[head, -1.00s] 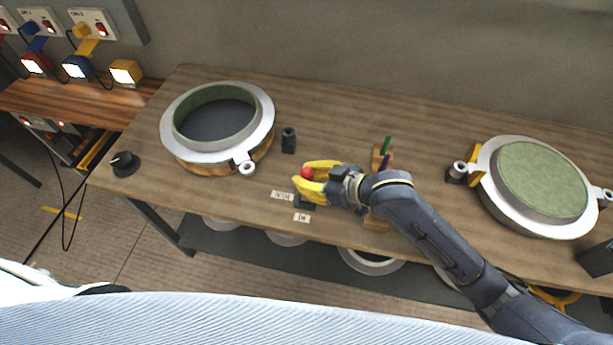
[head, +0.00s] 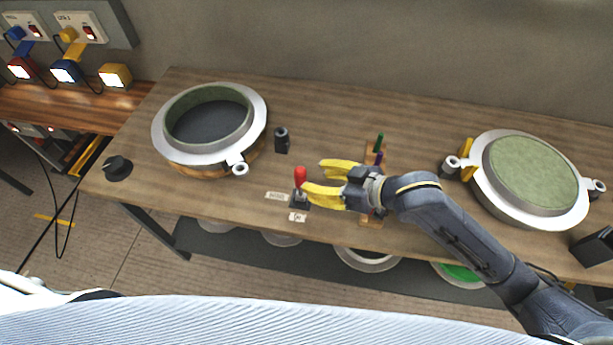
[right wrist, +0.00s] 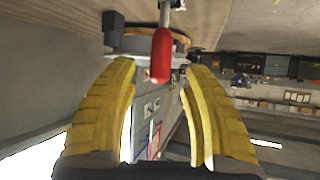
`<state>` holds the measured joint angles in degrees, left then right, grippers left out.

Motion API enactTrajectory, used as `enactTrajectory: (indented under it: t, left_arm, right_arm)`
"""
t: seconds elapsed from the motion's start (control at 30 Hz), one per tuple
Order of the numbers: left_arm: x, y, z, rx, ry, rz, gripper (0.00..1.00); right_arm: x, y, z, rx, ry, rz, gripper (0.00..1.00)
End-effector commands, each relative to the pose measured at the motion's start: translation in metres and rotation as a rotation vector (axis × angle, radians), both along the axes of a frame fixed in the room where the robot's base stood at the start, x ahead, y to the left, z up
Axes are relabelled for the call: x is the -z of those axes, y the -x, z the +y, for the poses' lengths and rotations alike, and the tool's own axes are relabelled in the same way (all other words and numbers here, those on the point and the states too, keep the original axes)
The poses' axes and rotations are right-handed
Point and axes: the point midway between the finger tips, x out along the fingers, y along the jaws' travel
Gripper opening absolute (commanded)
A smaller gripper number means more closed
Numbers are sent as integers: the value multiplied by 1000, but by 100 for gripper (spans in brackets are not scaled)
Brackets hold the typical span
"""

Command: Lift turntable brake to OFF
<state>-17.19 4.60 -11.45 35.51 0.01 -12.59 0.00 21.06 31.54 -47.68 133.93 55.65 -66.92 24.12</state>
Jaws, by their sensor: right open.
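The brake lever has a red handle (head: 301,177) standing up from a small dark base (head: 300,203) near the table's front edge. Two small white labels lie beside it, one to its left (head: 277,196) and one in front (head: 298,217); their words are too small to read surely. My right gripper (head: 312,175) is open, its yellow fingers just right of the handle. In the right wrist view the red handle (right wrist: 161,55) shows between and beyond the open yellow fingers, with clear gaps on both sides. My left gripper is not in view.
A ring mould (head: 163,127) on a round wooden base stands left of the lever, with a dark post (head: 282,140) beside it. A wooden rack (head: 370,157) with coloured tools stands behind my right wrist. A green-topped mould (head: 535,170) stands at right.

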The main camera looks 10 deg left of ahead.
Motion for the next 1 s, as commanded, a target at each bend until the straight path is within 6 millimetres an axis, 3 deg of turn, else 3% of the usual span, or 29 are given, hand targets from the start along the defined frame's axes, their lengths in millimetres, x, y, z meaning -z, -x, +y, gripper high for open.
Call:
enactTrajectory:
  t: [0.2, 0.4, 1.0]
  left_arm:
    - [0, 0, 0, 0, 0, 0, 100]
    - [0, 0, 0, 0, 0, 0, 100]
    - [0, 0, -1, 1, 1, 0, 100]
  right_arm:
    - [-16, 13, -26, 0, 1, -2, 48]
    - [-24, 20, -39, 0, 0, -1, 48]
    - [-28, 23, -44, -1, 0, 0, 48]
